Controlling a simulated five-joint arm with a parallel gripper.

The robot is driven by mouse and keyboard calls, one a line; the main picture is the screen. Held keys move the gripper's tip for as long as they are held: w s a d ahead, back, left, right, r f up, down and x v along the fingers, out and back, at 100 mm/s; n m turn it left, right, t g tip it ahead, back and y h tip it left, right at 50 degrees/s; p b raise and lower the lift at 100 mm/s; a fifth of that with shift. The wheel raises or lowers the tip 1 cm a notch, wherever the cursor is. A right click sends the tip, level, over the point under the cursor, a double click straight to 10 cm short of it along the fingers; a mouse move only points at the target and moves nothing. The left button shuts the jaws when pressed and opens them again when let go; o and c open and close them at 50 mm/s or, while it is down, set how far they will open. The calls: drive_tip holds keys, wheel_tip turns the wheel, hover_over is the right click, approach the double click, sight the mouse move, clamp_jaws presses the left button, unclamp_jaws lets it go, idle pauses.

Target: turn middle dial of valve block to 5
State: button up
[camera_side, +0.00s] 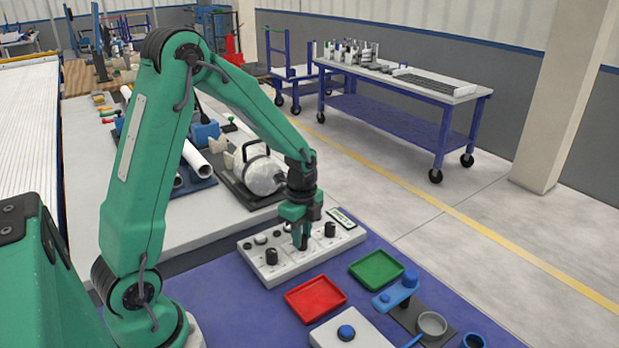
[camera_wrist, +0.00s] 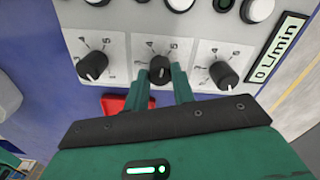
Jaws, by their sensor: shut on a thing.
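The valve block (camera_side: 284,268) is a pale panel with a row of three black dials and a small display (camera_side: 341,217). My gripper (camera_side: 304,244) reaches down onto the middle of the block. In the wrist view, its green fingers (camera_wrist: 162,84) are shut around the middle dial (camera_wrist: 160,68), one on each side. Numbers 4 and 5 show above this dial; its lower scale is hidden by the fingers, and its exact setting is hard to read. The left dial (camera_wrist: 92,65) and right dial (camera_wrist: 224,75) are untouched. The display reads 0 L/min in the wrist view (camera_wrist: 276,48).
A red tray (camera_side: 315,298) and a green tray (camera_side: 376,268) lie on the blue mat in front of the block. A white box with a blue button (camera_side: 346,332) stands nearer. A pump-like white machine (camera_side: 262,174) stands behind the block. Round buttons line its back row.

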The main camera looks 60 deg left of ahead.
drive_tip(key=shift+r+m, duration=0.1)
drive_tip(key=shift+m, duration=2.1)
drive_tip(key=o, duration=1)
drive_tip(key=shift+r, duration=3.8)
drive_tip(key=shift+r, duration=0.15)
